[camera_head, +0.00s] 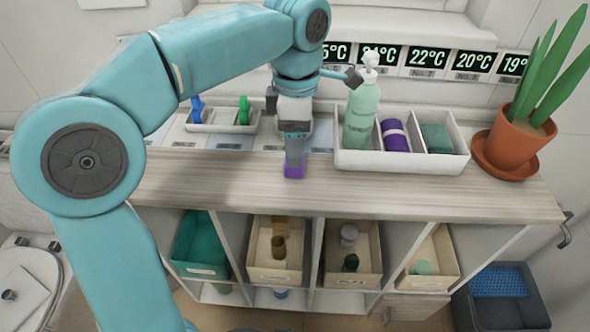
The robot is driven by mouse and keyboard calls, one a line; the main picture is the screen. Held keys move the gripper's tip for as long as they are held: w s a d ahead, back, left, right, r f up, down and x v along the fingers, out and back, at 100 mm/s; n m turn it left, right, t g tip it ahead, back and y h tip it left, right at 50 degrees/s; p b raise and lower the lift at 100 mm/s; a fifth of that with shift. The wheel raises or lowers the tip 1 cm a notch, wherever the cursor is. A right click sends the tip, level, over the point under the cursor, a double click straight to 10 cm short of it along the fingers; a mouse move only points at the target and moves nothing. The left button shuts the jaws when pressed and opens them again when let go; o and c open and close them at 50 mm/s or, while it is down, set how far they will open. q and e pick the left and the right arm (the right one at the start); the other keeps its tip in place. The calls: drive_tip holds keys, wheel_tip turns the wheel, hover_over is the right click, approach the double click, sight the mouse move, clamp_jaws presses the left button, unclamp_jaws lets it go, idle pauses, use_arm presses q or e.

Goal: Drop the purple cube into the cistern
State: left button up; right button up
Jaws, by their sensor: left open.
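The purple cube (294,171) sits on the wooden top of the cart (220,185), close to the middle. My left gripper (294,158) comes down from above with its fingertips at the cube. It is open, and its fingers hide the cube's upper part. I cannot tell whether they touch it. A white fixture with a lid and a small round knob (25,285) at the lower left may be the cistern, only partly in view. My right gripper is not in view.
A white divided tray (350,160) right of the gripper holds a green pump bottle (361,115), a purple roll (395,137) and a green block (437,138). A potted plant (517,143) stands at the right end. Bins fill the shelves below. A dark crate (500,312) sits lower right.

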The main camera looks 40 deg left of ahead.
use_arm(q)
drive_tip(key=shift+s+f, duration=0.1)
drive_tip(key=shift+f, duration=0.6)
drive_tip(key=f, duration=0.2)
drive_tip(key=f+b, duration=0.1)
drive_tip(key=f, duration=0.1)
drive_tip(key=shift+w, duration=0.4)
drive_tip(key=shift+s+f+b, duration=0.1)
drive_tip(key=shift+f+b, duration=0.2)
drive_tip(key=shift+f, duration=0.1)
drive_tip(key=c, duration=1.2)
drive_tip(key=shift+o, duration=0.2)
drive_tip(key=shift+r, duration=0.15)
